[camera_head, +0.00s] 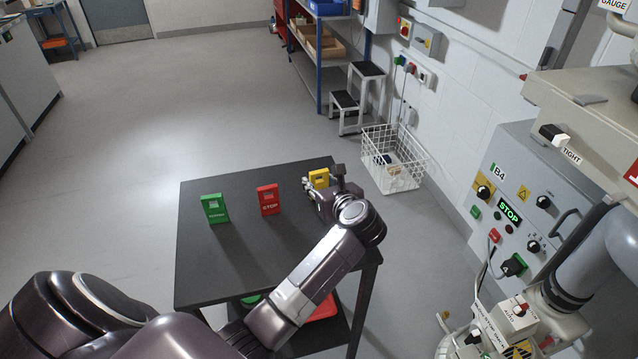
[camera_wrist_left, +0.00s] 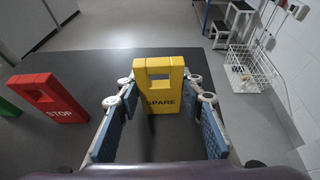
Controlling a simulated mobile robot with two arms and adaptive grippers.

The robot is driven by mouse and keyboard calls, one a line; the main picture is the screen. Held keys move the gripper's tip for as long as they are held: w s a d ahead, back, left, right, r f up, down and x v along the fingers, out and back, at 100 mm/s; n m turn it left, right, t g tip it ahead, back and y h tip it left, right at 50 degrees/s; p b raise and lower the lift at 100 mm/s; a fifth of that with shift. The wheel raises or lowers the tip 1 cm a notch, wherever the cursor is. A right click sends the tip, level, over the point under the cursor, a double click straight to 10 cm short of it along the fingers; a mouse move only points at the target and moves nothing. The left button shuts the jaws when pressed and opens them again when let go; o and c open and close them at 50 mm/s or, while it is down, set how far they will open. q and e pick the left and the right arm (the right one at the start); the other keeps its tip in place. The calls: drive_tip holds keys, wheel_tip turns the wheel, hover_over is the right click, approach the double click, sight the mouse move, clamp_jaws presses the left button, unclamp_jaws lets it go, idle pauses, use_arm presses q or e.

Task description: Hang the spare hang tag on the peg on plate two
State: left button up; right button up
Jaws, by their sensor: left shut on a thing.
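The yellow spare hang tag (camera_head: 319,178) stands upright at the back right of the dark table. In the left wrist view the tag (camera_wrist_left: 162,88), marked SPARE, has a rectangular opening near its top. My left gripper (camera_head: 318,190) is shut on it, with one finger at each side edge. In the left wrist view the gripper (camera_wrist_left: 160,105) frames the tag. The tag's base appears at or near the tabletop; contact is hard to tell. My right gripper is not in view. I cannot make out plate two or its peg.
A red STOP tag (camera_head: 269,199) and a green tag (camera_head: 214,208) stand left of it on the table (camera_head: 240,255). A white wire basket (camera_head: 393,160) stands on the floor behind. A B4 control panel (camera_head: 510,200) stands at right. The tabletop's front left is clear.

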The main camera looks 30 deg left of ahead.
use_arm(q)
wheel_tip(320, 180, up, 19)
drive_tip(key=p, duration=0.2)
drive_tip(key=s+d+f+m+t+h, duration=0.2)
drive_tip(key=s+d+f, duration=0.1)
drive_tip(key=s+d, duration=0.6)
drive_tip(key=s+d+f+m+t+h, duration=0.2)
drive_tip(key=s+d+f+m, duration=0.1)
drive_tip(key=s+d, duration=0.7)
drive_tip(key=shift+s+f, duration=0.25)
drive_tip(key=shift+s, duration=0.15)
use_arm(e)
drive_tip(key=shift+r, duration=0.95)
use_arm(q)
drive_tip(key=shift+f, duration=0.1)
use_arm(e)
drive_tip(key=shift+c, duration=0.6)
